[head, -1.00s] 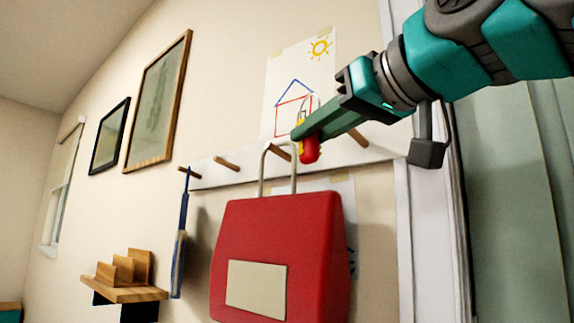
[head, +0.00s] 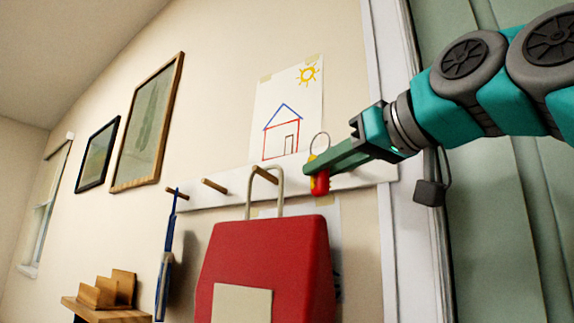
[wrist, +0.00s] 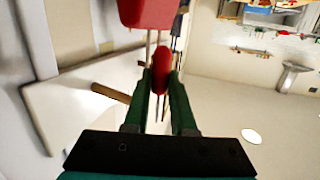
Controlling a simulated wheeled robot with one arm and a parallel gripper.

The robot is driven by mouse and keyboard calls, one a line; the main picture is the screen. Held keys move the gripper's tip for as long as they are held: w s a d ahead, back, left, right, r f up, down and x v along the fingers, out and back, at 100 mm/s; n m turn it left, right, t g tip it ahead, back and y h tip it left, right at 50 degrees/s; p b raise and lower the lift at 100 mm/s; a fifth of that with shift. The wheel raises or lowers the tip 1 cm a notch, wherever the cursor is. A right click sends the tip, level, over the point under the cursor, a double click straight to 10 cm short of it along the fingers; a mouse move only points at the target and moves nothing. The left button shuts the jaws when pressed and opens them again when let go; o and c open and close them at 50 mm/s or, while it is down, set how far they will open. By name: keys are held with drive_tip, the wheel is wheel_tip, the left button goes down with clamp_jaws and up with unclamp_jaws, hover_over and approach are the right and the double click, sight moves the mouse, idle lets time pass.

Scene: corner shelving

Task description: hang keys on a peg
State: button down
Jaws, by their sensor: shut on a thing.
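My gripper (head: 318,168) is shut on the keys, which have a red fob (head: 320,183), a yellow part and a thin metal ring (head: 320,143) standing above the fingers. In the wrist view the red fob (wrist: 161,58) sits between the two green fingers (wrist: 160,85). A white peg rail (head: 235,190) with wooden pegs runs along the wall behind. The second peg from the left (head: 214,186) is bare. A wooden peg (wrist: 110,93) shows left of the fingers in the wrist view, apart from the keys. In the head view my gripper hides the rail's right part.
A red bag (head: 270,250) hangs by its handle from a peg (head: 265,175), close left of the keys. A blue strap (head: 170,220) hangs on the leftmost peg. A drawing (head: 288,105) is taped above the rail. A door frame (head: 385,120) stands at right.

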drive_tip(key=shift+w+d+f, duration=0.2)
drive_tip(key=shift+w+d, duration=0.65)
drive_tip(key=shift+w, duration=0.25)
drive_tip(key=shift+w+d+f, duration=0.2)
drive_tip(key=shift+w+d, duration=0.65)
drive_tip(key=shift+w, duration=0.2)
drive_tip(key=c, duration=0.7)
unclamp_jaws()
drive_tip(key=shift+o, duration=0.2)
drive_tip(key=v, duration=0.7)
drive_tip(key=shift+s+d, duration=0.2)
drive_tip(key=shift+s, duration=0.1)
drive_tip(key=shift+s, duration=0.1)
